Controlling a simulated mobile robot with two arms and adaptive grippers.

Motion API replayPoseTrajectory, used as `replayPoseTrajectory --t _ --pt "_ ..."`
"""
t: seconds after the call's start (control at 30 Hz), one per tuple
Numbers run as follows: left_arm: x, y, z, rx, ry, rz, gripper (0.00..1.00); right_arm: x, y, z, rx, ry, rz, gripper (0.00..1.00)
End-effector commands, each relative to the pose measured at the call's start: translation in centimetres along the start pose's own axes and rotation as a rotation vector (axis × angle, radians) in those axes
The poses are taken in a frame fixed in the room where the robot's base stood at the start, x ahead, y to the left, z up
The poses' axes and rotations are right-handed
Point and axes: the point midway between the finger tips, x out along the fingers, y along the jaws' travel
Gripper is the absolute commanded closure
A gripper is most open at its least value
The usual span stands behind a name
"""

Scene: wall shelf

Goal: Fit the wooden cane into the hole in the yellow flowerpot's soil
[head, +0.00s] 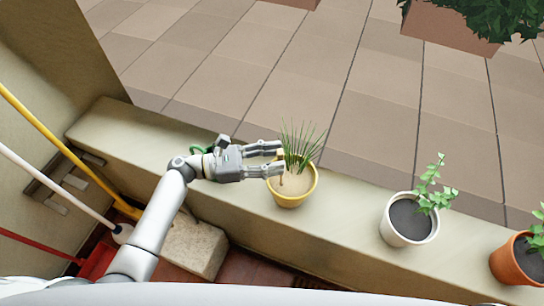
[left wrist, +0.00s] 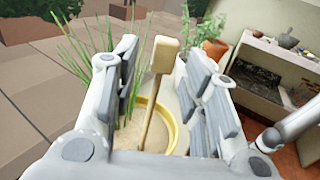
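The yellow flowerpot (head: 291,201) stands on the ledge, with sandy soil and a tuft of thin green leaves. It also shows in the left wrist view (left wrist: 168,127). The wooden cane (left wrist: 161,58), a thin shaft with a blocky top, rises from the pot between my left fingers in the left wrist view. My left gripper (head: 277,159) reaches over the pot's left side, fingers apart, with gaps on both sides of the cane. My right gripper is out of view.
A white pot (head: 391,231) with a leafy plant and a terracotta pot (head: 508,264) stand farther right on the ledge (head: 345,200). The ledge between the pots is clear. Yellow, white and red handles lean at the left, near a stone block (head: 195,248).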

Motion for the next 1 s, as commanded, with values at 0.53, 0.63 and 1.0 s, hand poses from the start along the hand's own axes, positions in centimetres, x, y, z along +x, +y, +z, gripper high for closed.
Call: replayPoseTrajectory --t 0.53,0.63,1.0 --pt "-3.9 0.1 -0.1 0.000 0.004 0.003 0.58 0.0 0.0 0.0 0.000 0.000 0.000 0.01" --pt "-6.1 0.1 -0.1 0.001 0.004 0.002 0.58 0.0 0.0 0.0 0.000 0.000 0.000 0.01" --pt "-11.6 0.0 -0.1 0.000 0.002 0.001 0.58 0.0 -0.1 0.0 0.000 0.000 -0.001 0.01"
